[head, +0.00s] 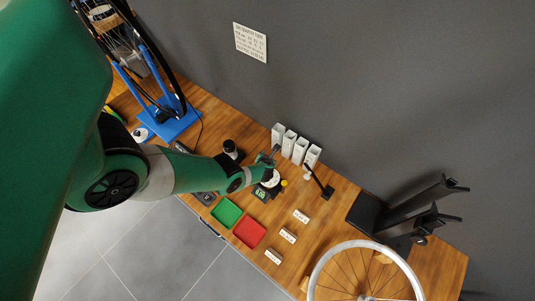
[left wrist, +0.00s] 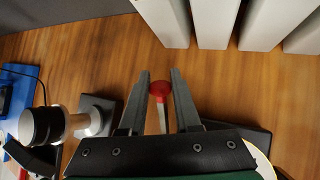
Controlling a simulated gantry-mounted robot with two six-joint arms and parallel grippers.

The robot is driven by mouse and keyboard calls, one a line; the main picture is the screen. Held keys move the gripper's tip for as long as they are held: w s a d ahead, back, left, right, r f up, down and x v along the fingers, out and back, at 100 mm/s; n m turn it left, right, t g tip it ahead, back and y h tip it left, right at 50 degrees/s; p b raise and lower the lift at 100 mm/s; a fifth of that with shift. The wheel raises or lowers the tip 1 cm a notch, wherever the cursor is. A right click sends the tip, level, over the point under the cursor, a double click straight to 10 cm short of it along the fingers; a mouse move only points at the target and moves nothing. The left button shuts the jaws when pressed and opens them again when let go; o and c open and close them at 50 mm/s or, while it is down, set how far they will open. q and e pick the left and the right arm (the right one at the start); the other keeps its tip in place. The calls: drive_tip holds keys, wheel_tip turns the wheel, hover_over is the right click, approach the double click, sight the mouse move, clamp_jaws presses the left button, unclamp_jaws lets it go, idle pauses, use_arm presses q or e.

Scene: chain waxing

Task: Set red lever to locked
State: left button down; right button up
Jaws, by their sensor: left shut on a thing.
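The red lever shows in the left wrist view as a red knob (left wrist: 161,90) on a thin pale stem that runs down toward my gripper's base. My left gripper (left wrist: 160,76) has one dark finger on each side of the knob and is shut on the lever. In the head view my left gripper (head: 273,156) is over the workbench, close to a small scale (head: 261,192) with a green display. The lever cannot be made out in the head view. The lever's base and any lock marking are hidden. My right gripper is in neither view.
Several white blocks (head: 278,132) stand along the wall, close beyond my gripper. A black-capped container (head: 230,148) stands left of it. A green tray (head: 226,212) and a red tray (head: 249,231) lie at the front edge. A wheel (head: 366,272) is at the right.

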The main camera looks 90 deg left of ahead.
use_arm(q)
drive_tip(key=shift+f, duration=0.1)
drive_tip(key=c, duration=0.7)
unclamp_jaws()
drive_tip(key=p+v, duration=1)
drive_tip(key=v, duration=0.1)
drive_tip(key=shift+w+a, duration=0.1)
drive_tip(key=shift+d+r+p, duration=0.25)
drive_tip(key=shift+d+p, duration=0.1)
drive_tip(key=shift+p, duration=0.1)
